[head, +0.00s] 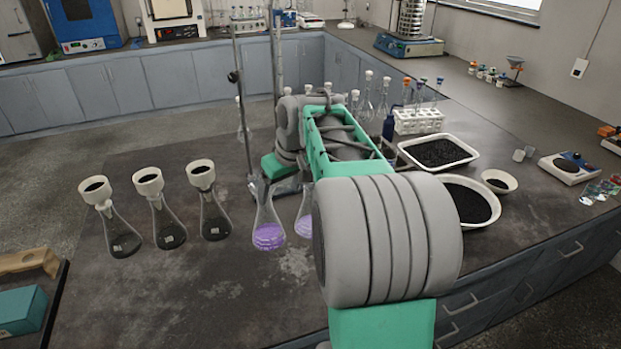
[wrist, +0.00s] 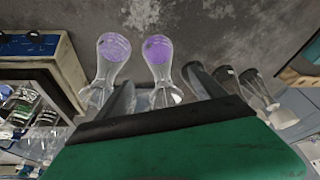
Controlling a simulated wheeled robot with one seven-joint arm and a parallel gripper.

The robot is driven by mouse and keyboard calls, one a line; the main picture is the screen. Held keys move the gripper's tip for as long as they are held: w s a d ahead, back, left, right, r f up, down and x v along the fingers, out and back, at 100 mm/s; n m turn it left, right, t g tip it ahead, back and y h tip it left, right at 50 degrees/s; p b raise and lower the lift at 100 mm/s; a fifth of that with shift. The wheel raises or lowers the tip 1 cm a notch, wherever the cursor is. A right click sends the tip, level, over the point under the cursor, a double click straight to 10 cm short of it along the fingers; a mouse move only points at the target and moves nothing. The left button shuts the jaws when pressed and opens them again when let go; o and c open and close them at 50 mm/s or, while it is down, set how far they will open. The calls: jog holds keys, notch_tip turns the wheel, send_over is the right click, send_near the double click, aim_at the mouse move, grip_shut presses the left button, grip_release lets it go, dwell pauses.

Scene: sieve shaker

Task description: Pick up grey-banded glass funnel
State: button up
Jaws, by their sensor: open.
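Two clear flasks with purple liquid stand on the dark bench: the left one (head: 268,230) and the right one (head: 304,222), partly hidden by my arm. In the wrist view, clear glass funnel-like tops show at the mouths of the flasks, one at the left (wrist: 92,96) and one in the middle (wrist: 166,97). I cannot make out a grey band on either. My gripper (wrist: 160,86) is open. Its two dark fingers show on either side of the middle glass top, with nothing clearly held. My arm hides the fingertips in the head view.
Three flasks with white funnels (head: 148,182) stand to the left. A thin metal stand (head: 236,90) rises close to my gripper. A white tray of black grains (head: 472,158), a bowl (head: 494,218) and a white rack (head: 418,127) lie right.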

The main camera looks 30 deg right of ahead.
jog(key=shift+o, duration=0.6)
jog(key=w+d, duration=0.1)
jog(key=d, duration=0.3)
jog(key=w+d, duration=0.1)
jog(key=d, duration=0.3)
jog(key=w+d+p, duration=0.1)
jog(key=d, duration=0.4)
jog(key=shift+r, duration=0.15)
jog(key=x, duration=0.4)
jog(key=p+x, duration=0.1)
jog(key=x, duration=0.3)
jog(key=shift+d, duration=0.2)
jog(key=shift+r, duration=0.1)
jog(key=shift+t, duration=0.3)
jog(key=shift+c, duration=0.5)
jog(key=c, duration=1.4)
